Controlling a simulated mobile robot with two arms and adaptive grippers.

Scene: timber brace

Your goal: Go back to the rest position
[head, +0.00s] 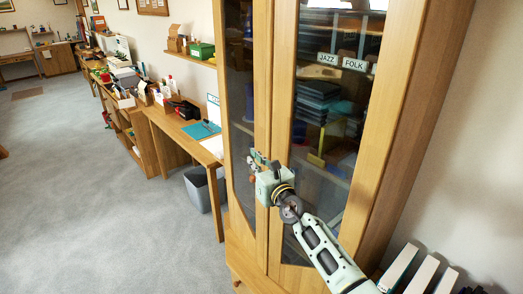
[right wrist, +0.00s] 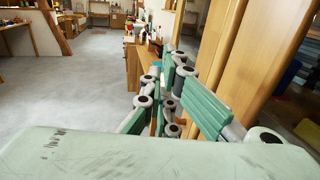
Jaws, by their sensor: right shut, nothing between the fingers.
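My right gripper (head: 256,162) is at the end of my pale green arm, in front of the tall wooden cabinet (head: 284,90) near where its two glass doors meet. It is shut and empty. In the right wrist view its green-padded fingers and dark joints (right wrist: 170,105) show beside the wooden door frames. I cannot tell whether the fingers touch the cabinet. Both doors look closed. My left gripper is not in view.
A long wooden desk (head: 165,125) with books, boxes and a teal mat (head: 200,130) runs along the wall left of the cabinet. A grey bin (head: 200,190) stands under it. Grey carpet (head: 110,220) is clear at left. Shelf labels show behind the glass.

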